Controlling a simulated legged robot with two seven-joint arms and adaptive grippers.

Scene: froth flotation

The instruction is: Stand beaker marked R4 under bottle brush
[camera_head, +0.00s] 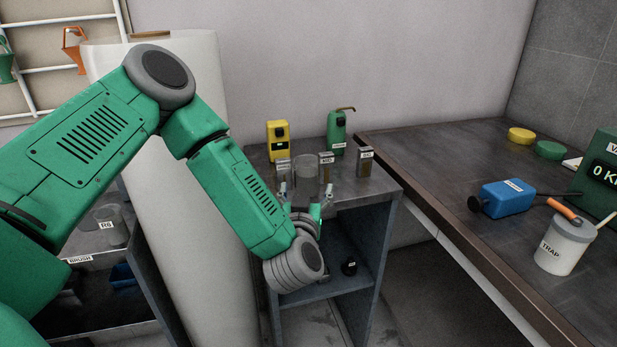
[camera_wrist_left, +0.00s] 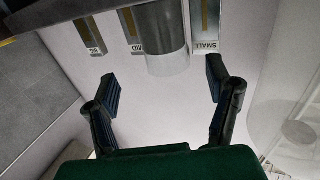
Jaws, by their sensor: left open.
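A clear beaker (camera_head: 305,170) stands on top of a small dark cabinet; no mark can be read on it. My left gripper (camera_head: 305,197) is open just in front of it. In the left wrist view the beaker (camera_wrist_left: 164,42) shows beyond and between the spread fingertips of the left gripper (camera_wrist_left: 163,85), apart from them. Another clear beaker (camera_head: 112,226), with a label that looks like R8, stands at lower left by a shelf edge labelled BRUSH (camera_head: 81,259). The bottle brush itself cannot be made out. My right gripper is out of view.
Labelled slim holders (camera_head: 365,162) stand near the beaker; one reads SMALL (camera_wrist_left: 205,30) in the wrist view. Yellow (camera_head: 278,139) and green (camera_head: 337,132) devices stand behind. A tall white rounded body (camera_head: 190,240) stands left of the cabinet. The right bench holds a TRAP pot (camera_head: 562,247).

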